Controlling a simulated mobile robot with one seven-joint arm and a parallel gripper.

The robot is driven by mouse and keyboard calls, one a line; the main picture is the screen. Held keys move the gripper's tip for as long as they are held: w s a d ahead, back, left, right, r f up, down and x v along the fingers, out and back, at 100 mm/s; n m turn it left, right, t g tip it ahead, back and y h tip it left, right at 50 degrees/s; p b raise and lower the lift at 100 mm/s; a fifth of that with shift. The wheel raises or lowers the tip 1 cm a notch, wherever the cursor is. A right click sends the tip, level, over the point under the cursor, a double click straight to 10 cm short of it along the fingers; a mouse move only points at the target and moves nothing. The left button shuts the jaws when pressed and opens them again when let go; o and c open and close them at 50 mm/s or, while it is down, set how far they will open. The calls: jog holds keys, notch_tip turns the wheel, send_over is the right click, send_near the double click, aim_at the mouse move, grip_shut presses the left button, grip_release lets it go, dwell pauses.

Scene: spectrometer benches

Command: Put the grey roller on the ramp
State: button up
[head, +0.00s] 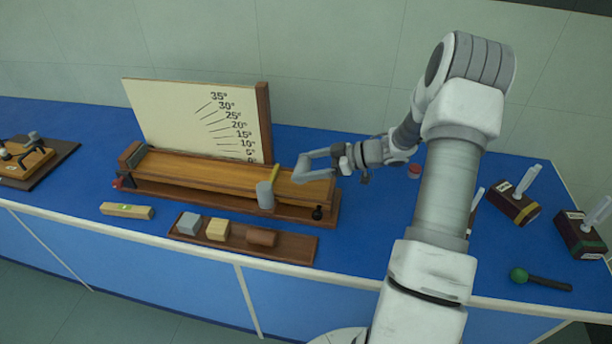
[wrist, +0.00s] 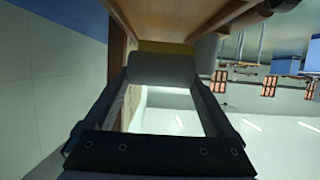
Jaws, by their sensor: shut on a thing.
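In the head view my gripper (head: 302,167) reaches leftward over the right end of the wooden ramp (head: 215,172), shut on the roller (head: 300,169). The roller is close to the ramp; I cannot tell whether they touch. The ramp lies nearly flat in front of an angle board (head: 185,115). A yellow bar (head: 275,174) lies across it, left of my gripper, with a separate grey cylinder (head: 265,195) at its near end. The bar (wrist: 165,46) shows behind the roller in the wrist view.
A brown tray (head: 290,246) with a grey block, a yellowish block and a reddish-brown piece lies in front. A level (head: 126,211) lies to its left. A black knob (head: 318,213) stands near the ramp's right end. Dark boxes (head: 512,205) and a green-ended tool (head: 540,281) are at right.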

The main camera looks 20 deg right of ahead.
jog(key=shift+f, duration=1.75)
jog(key=shift+f, duration=0.1)
jog(key=o, duration=1.2)
jog(key=shift+f, duration=0.1)
jog(key=shift+c, duration=0.2)
jog(key=shift+r, duration=0.2)
jog(key=shift+s+d+r, duration=0.1)
jog(key=shift+s+d, duration=0.05)
jog(key=shift+d, duration=0.1)
jog(key=v, duration=1.1)
jog(key=shift+s+d, duration=0.15)
jog(key=shift+s, duration=0.05)
